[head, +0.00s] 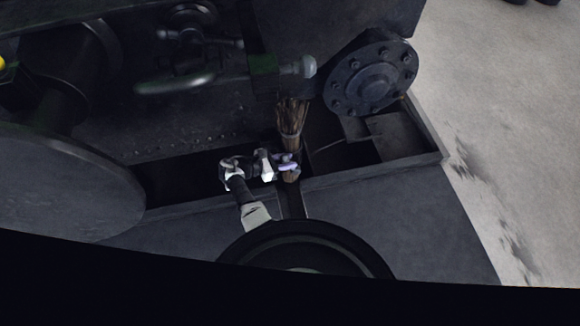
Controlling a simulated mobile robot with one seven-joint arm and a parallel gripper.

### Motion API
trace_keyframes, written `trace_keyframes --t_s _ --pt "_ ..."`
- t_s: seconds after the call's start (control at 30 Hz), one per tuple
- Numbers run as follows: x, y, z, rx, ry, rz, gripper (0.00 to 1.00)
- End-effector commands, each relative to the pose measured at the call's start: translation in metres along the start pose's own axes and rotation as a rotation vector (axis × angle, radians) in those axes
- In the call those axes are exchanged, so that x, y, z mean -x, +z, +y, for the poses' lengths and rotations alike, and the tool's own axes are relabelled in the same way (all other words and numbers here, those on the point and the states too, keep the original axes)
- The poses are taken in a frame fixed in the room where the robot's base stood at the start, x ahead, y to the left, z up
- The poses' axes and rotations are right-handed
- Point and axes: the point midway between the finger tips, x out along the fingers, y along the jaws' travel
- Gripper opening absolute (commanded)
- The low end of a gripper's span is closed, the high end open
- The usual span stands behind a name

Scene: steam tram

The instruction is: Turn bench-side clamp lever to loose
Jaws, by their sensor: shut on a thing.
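My gripper (288,164) is in the middle of the head view, at the end of my pale and dark arm. Its fingers are shut at the brown handle of a bristle brush (291,116). The brush stands bristles up in the picture, and part of its handle is hidden by the fingers. A lever with a pale round knob (308,67) and a dark green body lies above the brush, apart from my gripper. I cannot tell whether this is the bench-side clamp lever, or its setting.
A bolted round flange (370,78) stands right of the brush. Below it is a dark open tray with a raised rim (440,157). A large dark disc (65,185) fills the left. A handwheel and pipes are at the upper left. Pale floor (500,150) is clear at the right.

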Motion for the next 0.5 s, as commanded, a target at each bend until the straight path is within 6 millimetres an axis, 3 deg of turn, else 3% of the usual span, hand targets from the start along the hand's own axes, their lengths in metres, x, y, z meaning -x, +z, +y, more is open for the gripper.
trace_keyframes --t_s 0.5 --pt "0.0040 -0.0059 0.0021 0.020 -0.015 -0.136 0.00"
